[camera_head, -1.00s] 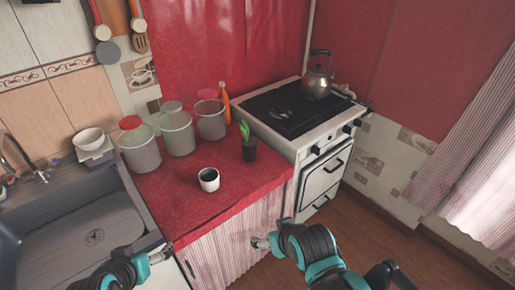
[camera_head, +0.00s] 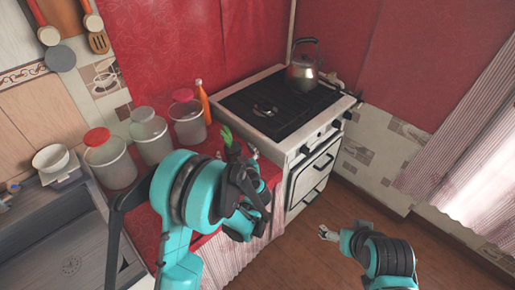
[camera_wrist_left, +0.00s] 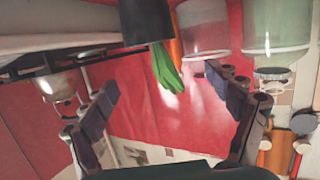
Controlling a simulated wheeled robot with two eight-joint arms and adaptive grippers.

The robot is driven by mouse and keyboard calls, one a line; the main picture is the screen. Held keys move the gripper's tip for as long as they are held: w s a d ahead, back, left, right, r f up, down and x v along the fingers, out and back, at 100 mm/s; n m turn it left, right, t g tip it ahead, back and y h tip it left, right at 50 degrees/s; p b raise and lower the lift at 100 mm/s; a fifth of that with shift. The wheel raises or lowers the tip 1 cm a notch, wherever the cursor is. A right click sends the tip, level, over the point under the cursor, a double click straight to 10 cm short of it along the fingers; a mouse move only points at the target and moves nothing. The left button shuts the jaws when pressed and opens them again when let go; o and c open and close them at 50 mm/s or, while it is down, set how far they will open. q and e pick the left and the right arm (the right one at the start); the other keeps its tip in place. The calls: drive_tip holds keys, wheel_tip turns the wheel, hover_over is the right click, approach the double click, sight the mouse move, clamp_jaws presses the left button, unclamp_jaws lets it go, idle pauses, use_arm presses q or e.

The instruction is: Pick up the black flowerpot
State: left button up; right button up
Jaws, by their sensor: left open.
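The black flowerpot (camera_wrist_left: 146,22) holds a green plant (camera_wrist_left: 166,70) and shows upside down at the top of the left wrist view. In the head view, the plant's leaves (camera_head: 227,136) rise behind my left gripper (camera_head: 237,156), and most of the pot is hidden. In the left wrist view, my left gripper (camera_wrist_left: 168,108) has its fingers spread wide, with the leaves between them in the picture and nothing gripped. My right gripper (camera_head: 327,232) is over the floor at the right, away from the pot; its jaws are too small to judge.
Several glass jars, one with a red lid (camera_head: 97,137), and an orange bottle (camera_head: 203,103) stand behind on the red counter. The stove (camera_head: 285,105) with a kettle (camera_head: 303,72) is right of the plant. A sink (camera_head: 65,255) is at the left.

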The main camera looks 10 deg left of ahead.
sight(234, 149)
use_arm(q)
drive_tip(key=w+f, duration=0.2)
drive_tip(key=f, duration=0.1)
drive_tip(key=shift+a+f+g+b, duration=0.1)
drive_tip(key=shift+f+g+b, duration=0.05)
drive_tip(key=shift+g+b, duration=0.2)
drive_tip(key=b+x, duration=0.2)
drive_tip(key=x, duration=0.3)
drive_tip(key=shift+w+f, duration=0.2)
drive_tip(key=shift+r, duration=0.1)
drive_tip(key=shift+c, duration=0.9)
drive_tip(key=c, duration=1.4)
